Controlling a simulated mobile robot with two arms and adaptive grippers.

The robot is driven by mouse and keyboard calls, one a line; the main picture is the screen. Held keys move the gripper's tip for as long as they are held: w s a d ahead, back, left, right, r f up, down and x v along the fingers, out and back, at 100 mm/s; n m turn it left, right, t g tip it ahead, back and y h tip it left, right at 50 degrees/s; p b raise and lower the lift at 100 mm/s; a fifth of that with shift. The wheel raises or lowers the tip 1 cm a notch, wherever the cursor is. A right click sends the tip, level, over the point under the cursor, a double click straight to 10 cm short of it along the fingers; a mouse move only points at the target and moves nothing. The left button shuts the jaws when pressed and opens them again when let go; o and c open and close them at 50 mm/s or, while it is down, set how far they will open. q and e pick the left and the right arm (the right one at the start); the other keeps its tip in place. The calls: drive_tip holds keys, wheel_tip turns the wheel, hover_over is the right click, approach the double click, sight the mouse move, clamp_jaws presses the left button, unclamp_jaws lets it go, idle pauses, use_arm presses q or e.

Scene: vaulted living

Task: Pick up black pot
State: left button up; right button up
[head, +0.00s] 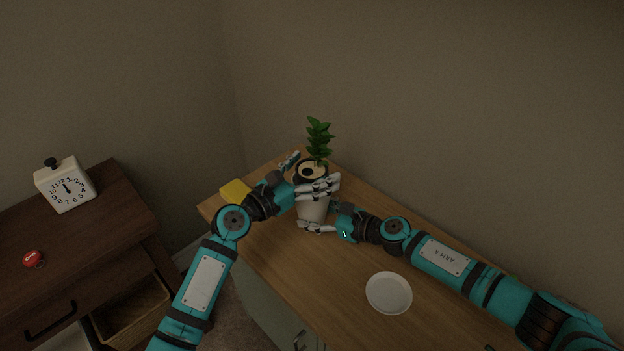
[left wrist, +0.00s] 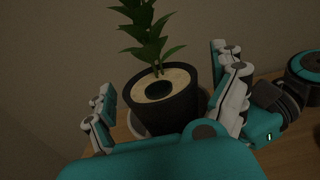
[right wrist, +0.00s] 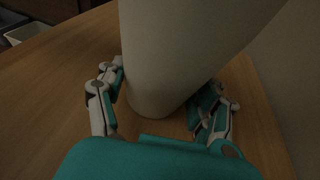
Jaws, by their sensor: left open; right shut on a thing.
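The black pot (left wrist: 178,112) holds a leafy green plant (left wrist: 152,32) and a pale top disc with a dark centre. It sits upright in or on the mouth of a tall cream vase (head: 313,209); I cannot tell how deep. My left gripper (left wrist: 168,80) is open, with fingers on both sides of the pot; in the head view its fingers hide part of the pot. My right gripper (right wrist: 166,78) is shut on the cream vase, low down near its base. The vase stands on the wooden tabletop, and it also fills the middle of the right wrist view (right wrist: 175,50).
The wooden table (head: 345,270) bears a white plate (head: 389,293) in front of the vase and a yellow block (head: 235,191) at its left end. A dark nightstand (head: 100,235) at left bears a white clock (head: 66,186) and a red item (head: 33,259). The wall is close behind.

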sight(312, 168)
use_arm(q)
drive_tip(key=c, duration=1.8)
wheel_tip(312, 168, up, 10)
drive_tip(key=shift+r, duration=0.1)
use_arm(e)
drive_tip(key=o, duration=1)
drive_tip(key=shift+c, duration=0.2)
drive_tip(key=v, duration=1.2)
